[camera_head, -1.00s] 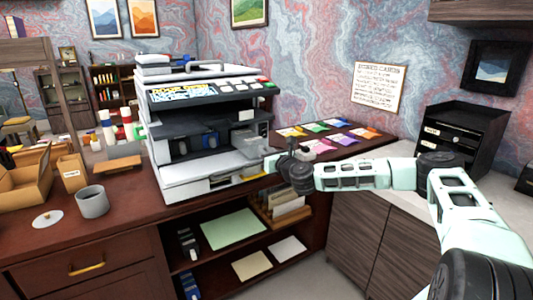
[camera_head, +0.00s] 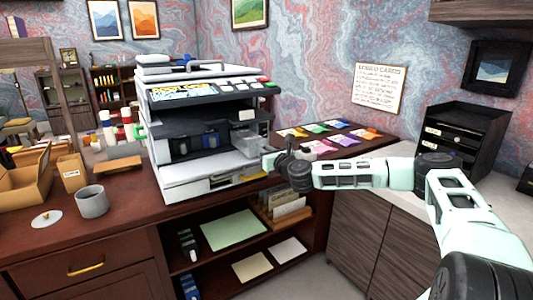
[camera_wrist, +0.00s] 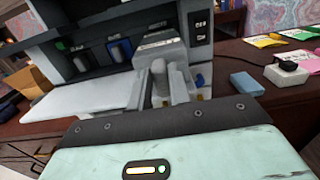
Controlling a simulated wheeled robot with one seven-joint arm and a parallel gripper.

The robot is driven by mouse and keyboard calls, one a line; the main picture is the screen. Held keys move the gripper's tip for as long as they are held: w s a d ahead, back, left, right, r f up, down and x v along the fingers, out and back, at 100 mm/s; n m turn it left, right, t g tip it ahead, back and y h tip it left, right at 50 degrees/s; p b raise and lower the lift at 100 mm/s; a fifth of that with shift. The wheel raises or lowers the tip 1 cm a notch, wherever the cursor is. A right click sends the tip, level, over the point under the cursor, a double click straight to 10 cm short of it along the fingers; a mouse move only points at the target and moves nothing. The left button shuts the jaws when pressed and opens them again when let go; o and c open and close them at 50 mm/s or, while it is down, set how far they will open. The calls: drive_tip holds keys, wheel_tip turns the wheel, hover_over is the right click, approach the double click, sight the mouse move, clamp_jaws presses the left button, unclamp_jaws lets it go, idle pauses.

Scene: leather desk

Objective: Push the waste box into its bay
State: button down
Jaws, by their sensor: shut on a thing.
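The printer (camera_head: 205,120) stands on the desk with its front open. The waste box (camera_head: 252,136) looks like the grey, partly see-through box at the printer's right front; in the wrist view it appears as a grey box (camera_wrist: 163,48) beside the dark control strip. My gripper (camera_head: 268,160) is at this right front corner. In the wrist view my gripper (camera_wrist: 172,86) has its fingers close together against the front of the box and is shut on it. The exact grip and how deep the box sits in its bay are hidden.
A pale tray (camera_wrist: 85,98) juts out left of my fingers. A small blue block (camera_wrist: 246,84) and a black-and-white item (camera_wrist: 288,72) lie to the right. Coloured cards (camera_head: 325,138) lie beyond. A grey mug (camera_head: 92,201) stands at the left.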

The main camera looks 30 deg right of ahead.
drive_tip(key=shift+w+a+b, duration=0.15)
drive_tip(key=shift+w+b, duration=2.25)
drive_tip(key=shift+w, duration=2.1)
drive_tip(key=shift+w+a+b, duration=0.15)
drive_tip(key=shift+w+b, duration=2.2)
drive_tip(key=shift+w, duration=2.1)
drive_tip(key=c, duration=1.2)
unclamp_jaws()
drive_tip(key=shift+s, duration=0.15)
drive_tip(key=s+b, duration=0.2)
drive_tip(key=s, duration=1.5)
drive_tip(key=shift+d+f, duration=0.15)
drive_tip(key=shift+d, duration=0.15)
